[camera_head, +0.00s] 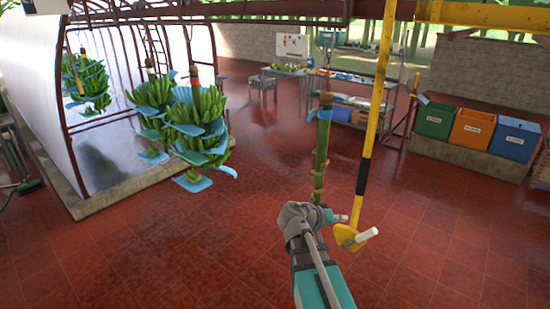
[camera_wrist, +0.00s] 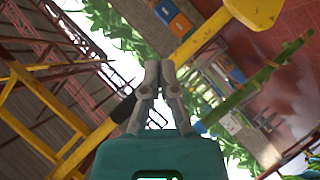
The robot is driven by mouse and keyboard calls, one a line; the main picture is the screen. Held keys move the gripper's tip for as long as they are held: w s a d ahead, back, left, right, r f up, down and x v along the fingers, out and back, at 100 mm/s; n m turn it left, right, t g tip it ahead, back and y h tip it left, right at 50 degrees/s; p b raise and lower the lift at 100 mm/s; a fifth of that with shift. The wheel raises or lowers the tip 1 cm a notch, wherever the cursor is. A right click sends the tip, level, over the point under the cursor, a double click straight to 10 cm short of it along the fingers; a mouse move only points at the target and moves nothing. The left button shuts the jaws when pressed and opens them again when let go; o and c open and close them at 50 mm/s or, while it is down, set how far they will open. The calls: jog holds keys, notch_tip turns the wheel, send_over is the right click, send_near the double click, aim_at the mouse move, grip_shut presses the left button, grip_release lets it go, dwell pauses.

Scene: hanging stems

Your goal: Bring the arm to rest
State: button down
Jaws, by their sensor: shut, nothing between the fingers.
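My gripper (camera_wrist: 160,68) points away from the wrist camera, its two grey fingers together at the tips with nothing between them. In the head view my grey and teal arm reaches up from the bottom, just below a bare green stem (camera_head: 322,150); the fingers cannot be made out there. The stem hangs upright with brown scars down its side. In the wrist view it runs slanted at the right (camera_wrist: 258,84), apart from the fingertips. I cannot tell how near my arm is to the stem in depth.
A yellow hanging bar (camera_head: 380,85) with a black section and yellow foot hangs just right of the stem. Banana bunches (camera_head: 200,115) hang at left. Blue, orange and green bins (camera_head: 472,130) stand at right. A shelf and table are behind. Red floor is open between.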

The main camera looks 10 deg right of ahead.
jog(key=s+a+f+n+y+b, duration=0.1)
jog(key=a+f+y+b, duration=0.3)
jog(key=f, duration=0.7)
jog(key=s+a+f+n+g+y+b, duration=0.1)
jog(key=s+a+f+y+b, duration=0.3)
jog(key=a+f+b, duration=0.5)
jog(key=s+a+f+n+g+y+b, duration=0.1)
jog(key=a+f+y+b, duration=0.4)
jog(key=f, duration=0.9)
jog(key=s+a+n+b, duration=0.1)
jog(key=a+n+b, duration=0.1)
jog(key=b, duration=0.2)
jog(key=shift+s, duration=0.25)
